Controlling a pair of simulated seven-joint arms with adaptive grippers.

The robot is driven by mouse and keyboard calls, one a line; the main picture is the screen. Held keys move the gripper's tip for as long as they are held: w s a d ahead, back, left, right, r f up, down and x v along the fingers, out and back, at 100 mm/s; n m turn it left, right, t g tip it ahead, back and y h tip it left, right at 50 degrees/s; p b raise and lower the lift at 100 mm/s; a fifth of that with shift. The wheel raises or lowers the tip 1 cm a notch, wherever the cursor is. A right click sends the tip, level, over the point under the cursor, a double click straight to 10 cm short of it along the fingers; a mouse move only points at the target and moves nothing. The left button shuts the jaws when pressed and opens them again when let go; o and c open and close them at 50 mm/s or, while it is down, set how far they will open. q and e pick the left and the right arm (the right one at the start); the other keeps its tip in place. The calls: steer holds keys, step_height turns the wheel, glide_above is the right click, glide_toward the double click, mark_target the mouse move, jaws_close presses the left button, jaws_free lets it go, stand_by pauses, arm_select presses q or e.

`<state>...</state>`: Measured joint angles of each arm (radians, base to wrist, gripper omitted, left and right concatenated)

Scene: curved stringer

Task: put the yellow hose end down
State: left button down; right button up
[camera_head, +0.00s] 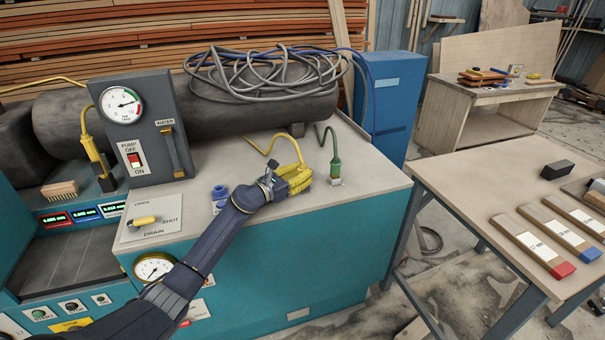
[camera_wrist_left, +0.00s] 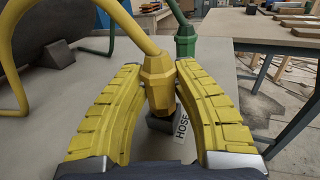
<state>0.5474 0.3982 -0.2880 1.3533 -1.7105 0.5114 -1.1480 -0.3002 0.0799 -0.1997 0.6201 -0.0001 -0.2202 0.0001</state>
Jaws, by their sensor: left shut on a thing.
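My left gripper (camera_head: 297,178) has yellow ribbed fingers and is above the teal bench's top near its right end. In the left wrist view, the gripper (camera_wrist_left: 157,85) is shut around the yellow hose end (camera_wrist_left: 157,78), a faceted yellow fitting held roughly upright. The yellow hose (camera_head: 262,147) loops up from it and back to the left. Right below its tip is a dark block (camera_wrist_left: 160,123) beside a label reading HOSE (camera_wrist_left: 182,128); I cannot tell whether tip and block touch. In the head view the fingers hide the hose end. My right gripper is not in view.
A green hose end (camera_head: 335,165) stands upright just right of the gripper. A blue fitting (camera_head: 219,193) is on the bench top (camera_head: 365,185) to the left. A gauge panel (camera_head: 140,125) and dark tank (camera_head: 250,105) stand behind. A separate table (camera_head: 460,180) is at right.

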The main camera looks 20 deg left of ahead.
arm_select(q)
steer(key=shift+f, duration=0.1)
steer(key=c, duration=1)
jaws_free()
steer(key=shift+c, duration=0.2)
